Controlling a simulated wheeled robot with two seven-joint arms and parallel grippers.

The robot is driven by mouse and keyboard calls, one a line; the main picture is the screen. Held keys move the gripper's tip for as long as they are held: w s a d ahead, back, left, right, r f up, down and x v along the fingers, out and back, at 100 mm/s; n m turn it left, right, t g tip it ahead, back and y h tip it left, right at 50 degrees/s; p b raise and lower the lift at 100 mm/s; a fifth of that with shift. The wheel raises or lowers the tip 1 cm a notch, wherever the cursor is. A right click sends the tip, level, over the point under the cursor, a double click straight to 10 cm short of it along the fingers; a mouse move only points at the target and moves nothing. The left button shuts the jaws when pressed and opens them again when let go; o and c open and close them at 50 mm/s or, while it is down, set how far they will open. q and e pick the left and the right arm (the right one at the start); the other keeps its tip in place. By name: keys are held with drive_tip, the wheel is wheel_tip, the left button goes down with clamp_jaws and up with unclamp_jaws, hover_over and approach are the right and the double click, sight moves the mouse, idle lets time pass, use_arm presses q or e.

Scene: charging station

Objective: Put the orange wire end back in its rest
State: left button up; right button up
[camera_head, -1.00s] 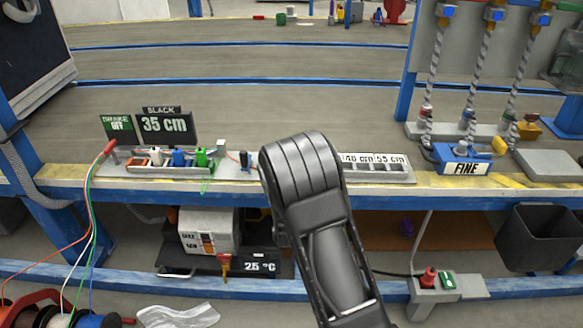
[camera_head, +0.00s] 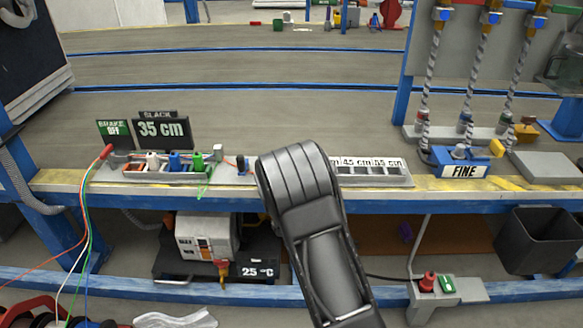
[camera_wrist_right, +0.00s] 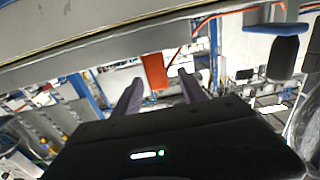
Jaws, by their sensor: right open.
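My right gripper (camera_wrist_right: 160,78) is open in the right wrist view, its two dark fingers apart. An orange block (camera_wrist_right: 154,68), which looks like the orange wire end, shows in line with the gap between the fingers; I cannot tell whether it lies between them or beyond. In the head view my right arm is a large black link that hides its gripper. The rest tray (camera_head: 172,178) stands on the bench to its left. It holds white (camera_head: 153,161), blue (camera_head: 175,162) and green (camera_head: 198,163) wire ends, with an orange-red piece (camera_head: 134,166) at its left. My left gripper is not in view.
An orange wire (camera_head: 62,262) runs with others from the floor spools up to a red-tipped guide (camera_head: 106,151) left of the tray. A labelled strip (camera_head: 372,180) lies right of my arm. Signs (camera_head: 163,130) stand behind the tray. The bench behind is mostly clear.

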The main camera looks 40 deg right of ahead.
drive_tip(key=x, duration=0.3)
drive_tip(key=shift+w+d+b, duration=0.2)
drive_tip(key=shift+w+b, duration=0.05)
drive_tip(key=shift+b, duration=0.15)
drive_tip(key=shift+c, duration=0.2)
clamp_jaws()
idle(0.4)
